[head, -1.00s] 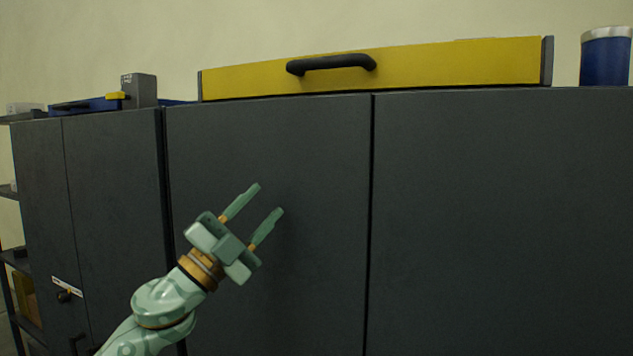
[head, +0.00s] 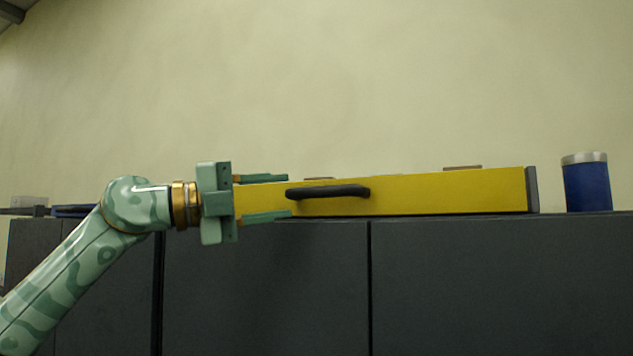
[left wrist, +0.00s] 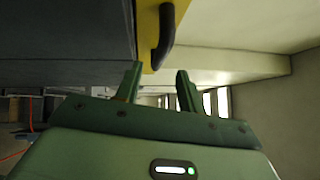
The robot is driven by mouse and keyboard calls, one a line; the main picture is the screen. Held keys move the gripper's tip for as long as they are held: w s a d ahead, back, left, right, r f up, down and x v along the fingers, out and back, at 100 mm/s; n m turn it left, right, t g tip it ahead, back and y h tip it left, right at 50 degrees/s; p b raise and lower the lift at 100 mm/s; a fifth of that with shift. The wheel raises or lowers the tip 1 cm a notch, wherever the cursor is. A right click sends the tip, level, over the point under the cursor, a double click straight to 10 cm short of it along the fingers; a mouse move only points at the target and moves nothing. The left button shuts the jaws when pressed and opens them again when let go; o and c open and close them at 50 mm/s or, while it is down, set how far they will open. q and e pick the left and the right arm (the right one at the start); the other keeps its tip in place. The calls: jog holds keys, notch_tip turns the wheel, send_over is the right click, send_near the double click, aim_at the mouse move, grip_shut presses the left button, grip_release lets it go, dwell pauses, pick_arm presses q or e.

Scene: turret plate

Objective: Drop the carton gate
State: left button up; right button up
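The carton gate is a long yellow panel (head: 430,193) standing upright on top of the dark cabinets, with a black bar handle (head: 328,191) on its front. My left gripper (head: 290,196) is open and empty, level with the panel and pointing right toward the handle. Its fingers are apart, one above and one below the handle's height, and overlap the panel's left part in the head view. In the left wrist view the handle (left wrist: 164,38) shows ahead of and above the open fingers, apart from them. My right gripper is not in view.
Dark grey cabinets (head: 480,275) fill the area below the panel. A blue canister with a pale lid (head: 587,185) stands on top at the right. Brown edges (head: 462,168) show just above the panel. The wall behind is bare.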

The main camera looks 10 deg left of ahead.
aim_at(310, 194)
pick_arm(q)
jog(key=p+x, duration=0.2)
jog(key=x, duration=0.5)
jog(key=shift+w+d, duration=0.15)
grip_shut()
